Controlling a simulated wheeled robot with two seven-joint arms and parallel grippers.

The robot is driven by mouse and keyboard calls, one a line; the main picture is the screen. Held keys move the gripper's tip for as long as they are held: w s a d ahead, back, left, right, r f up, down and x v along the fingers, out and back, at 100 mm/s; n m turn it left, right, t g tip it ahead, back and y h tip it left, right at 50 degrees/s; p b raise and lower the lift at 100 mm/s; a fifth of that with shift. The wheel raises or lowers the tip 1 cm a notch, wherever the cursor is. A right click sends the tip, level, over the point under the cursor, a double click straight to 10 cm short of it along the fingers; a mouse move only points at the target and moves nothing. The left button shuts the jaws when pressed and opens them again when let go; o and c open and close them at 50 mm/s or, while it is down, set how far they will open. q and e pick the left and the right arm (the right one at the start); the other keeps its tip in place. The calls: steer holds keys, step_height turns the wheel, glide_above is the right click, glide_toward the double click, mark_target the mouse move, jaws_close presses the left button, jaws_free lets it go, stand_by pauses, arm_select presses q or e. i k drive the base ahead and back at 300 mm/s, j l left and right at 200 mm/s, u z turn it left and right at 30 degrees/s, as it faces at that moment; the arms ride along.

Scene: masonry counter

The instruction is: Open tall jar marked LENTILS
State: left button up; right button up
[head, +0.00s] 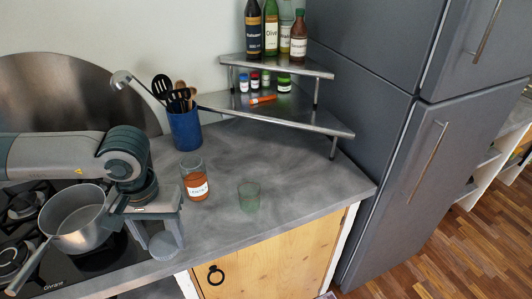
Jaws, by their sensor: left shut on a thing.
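The tall glass jar (195,184) stands upright on the counter in the head view. It has a white label, too small to read surely, and orange-brown contents in its lower part. No lid shows on its top; the rim looks open. My left gripper (160,240) is to the left of and nearer than the jar, apart from it, pointing down by the counter's front edge. It is shut on a grey round lid (163,246), partly hidden by the fingers. My right gripper is not in view.
A green glass (249,196) stands right of the jar. A blue utensil holder (185,131) is behind it. A pot (73,218) sits on the hob at left. A corner shelf (280,122) holds bottles and small jars. A grey fridge (370,100) bounds the right.

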mark_target(192, 168)
steer(key=i+l+z, duration=0.3)
steer(key=i+l, duration=0.2)
steer(key=i+j+z, duration=0.2)
steer(key=i, duration=0.3)
